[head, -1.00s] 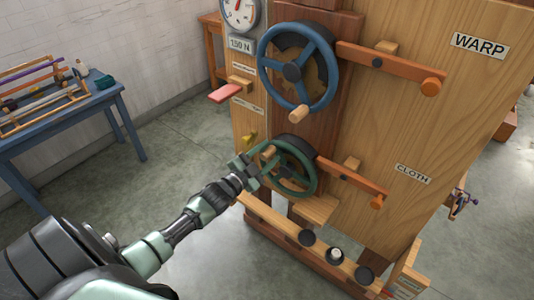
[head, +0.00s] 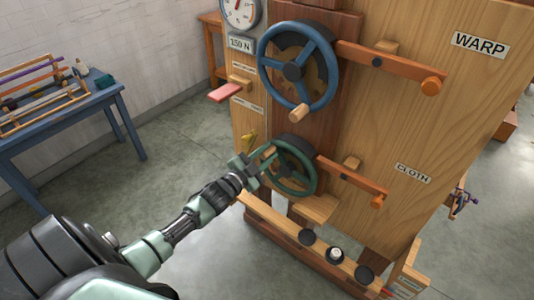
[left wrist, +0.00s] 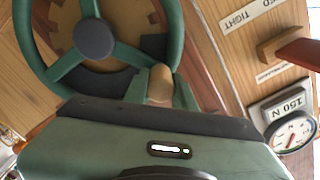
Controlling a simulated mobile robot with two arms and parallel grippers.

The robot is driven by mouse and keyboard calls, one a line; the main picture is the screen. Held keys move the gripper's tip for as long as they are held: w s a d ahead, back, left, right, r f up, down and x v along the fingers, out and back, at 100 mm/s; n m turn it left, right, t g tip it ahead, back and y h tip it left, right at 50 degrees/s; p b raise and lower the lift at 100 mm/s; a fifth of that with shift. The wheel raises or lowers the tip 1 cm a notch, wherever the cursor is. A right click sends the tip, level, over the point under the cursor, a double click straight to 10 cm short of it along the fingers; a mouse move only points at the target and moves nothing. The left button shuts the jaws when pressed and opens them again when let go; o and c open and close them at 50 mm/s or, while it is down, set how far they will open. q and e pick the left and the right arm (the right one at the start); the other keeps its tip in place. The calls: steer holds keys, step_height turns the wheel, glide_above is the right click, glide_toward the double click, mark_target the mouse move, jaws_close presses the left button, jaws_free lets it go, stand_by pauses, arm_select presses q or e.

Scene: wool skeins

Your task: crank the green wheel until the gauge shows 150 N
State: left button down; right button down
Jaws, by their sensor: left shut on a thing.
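The green wheel (head: 314,172) is the lower handwheel on the wooden loom frame, with a dark hub. My left gripper (head: 268,156) is at its upper left rim. In the left wrist view the fingers (left wrist: 161,90) are shut around the wheel's wooden handle (left wrist: 160,80). The handle is mostly hidden by the gripper in the head view. The gauge (head: 240,12) is cut off at the top of the head view. It shows in the left wrist view (left wrist: 292,135), upside down, with a "150 N" label beside it; its exact reading is too small to tell. My right gripper is not in view.
A blue handwheel (head: 333,68) is above the green one. Orange levers stick out right of the wheels, the lower one (head: 350,180) near the green wheel. A red-tipped lever (head: 225,93) is left of the frame. A blue table (head: 60,125) stands at the left; the floor between is clear.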

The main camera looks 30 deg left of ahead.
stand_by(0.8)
arm_select(q)
steer(key=shift+d+r+m+p, duration=0.3)
steer(key=shift+d+m, duration=0.2)
steer(key=shift+m, duration=0.2)
steer(key=c, duration=1.1)
jaws_free()
steer(key=shift+d, duration=0.1)
steer(key=shift+c, duration=0.2)
steer(key=shift+s+f, duration=0.1)
steer(key=shift+s, duration=0.1)
steer(key=s+b, duration=0.1)
steer(key=s, duration=0.6)
steer(key=shift+s+a+b, duration=0.25)
steer(key=shift+a+b, duration=0.05)
